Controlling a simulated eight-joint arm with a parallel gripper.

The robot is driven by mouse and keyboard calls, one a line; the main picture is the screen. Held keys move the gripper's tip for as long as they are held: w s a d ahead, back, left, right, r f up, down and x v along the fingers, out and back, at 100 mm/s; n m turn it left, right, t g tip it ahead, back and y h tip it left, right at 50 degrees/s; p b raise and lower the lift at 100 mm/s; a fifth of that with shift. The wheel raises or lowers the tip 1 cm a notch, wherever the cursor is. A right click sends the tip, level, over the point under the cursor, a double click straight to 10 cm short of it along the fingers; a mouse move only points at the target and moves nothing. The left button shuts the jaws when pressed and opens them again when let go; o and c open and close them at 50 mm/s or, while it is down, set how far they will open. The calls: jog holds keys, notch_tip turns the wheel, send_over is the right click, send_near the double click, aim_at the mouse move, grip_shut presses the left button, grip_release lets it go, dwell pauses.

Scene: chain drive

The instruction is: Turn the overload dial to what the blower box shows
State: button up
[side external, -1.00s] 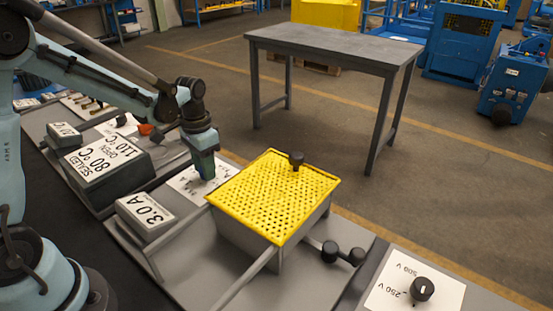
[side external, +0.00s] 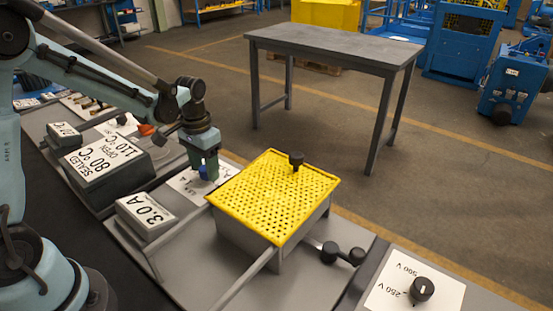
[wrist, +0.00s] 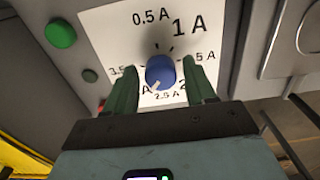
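The overload dial has a blue knob (wrist: 160,72) on a white scale plate (wrist: 112,22) marked in amperes. Its white pointer aims down and left, toward a label ending in "A" that my left finger partly hides. My gripper (wrist: 161,66) is open, with one green finger on each side of the knob and small gaps. In the side view my gripper (side external: 203,170) points down over the knob (side external: 203,174). A grey box (side external: 147,214) beside it reads 3.0 A; I cannot tell whether it is the blower box.
A yellow perforated guard (side external: 275,195) with a black knob stands right of my gripper. A box (side external: 107,165) reads sealed 80 °C, open 110 °C. A voltage dial (side external: 422,289) is at the lower right. A green button (wrist: 60,33) sits beside the scale plate.

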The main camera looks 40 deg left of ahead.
aim_at(204, 171)
jog(key=shift+o, duration=0.4)
notch_tip(204, 171, up, 12)
dwell(0.6)
jog(key=s+d+f+t, duration=0.1)
jog(key=s+d+t, duration=0.6)
jog(key=s, duration=0.2)
jog(key=shift+s+d+f, duration=0.2)
jog(key=shift+d+f, duration=0.05)
jog(key=shift+f, duration=0.05)
dwell(0.9)
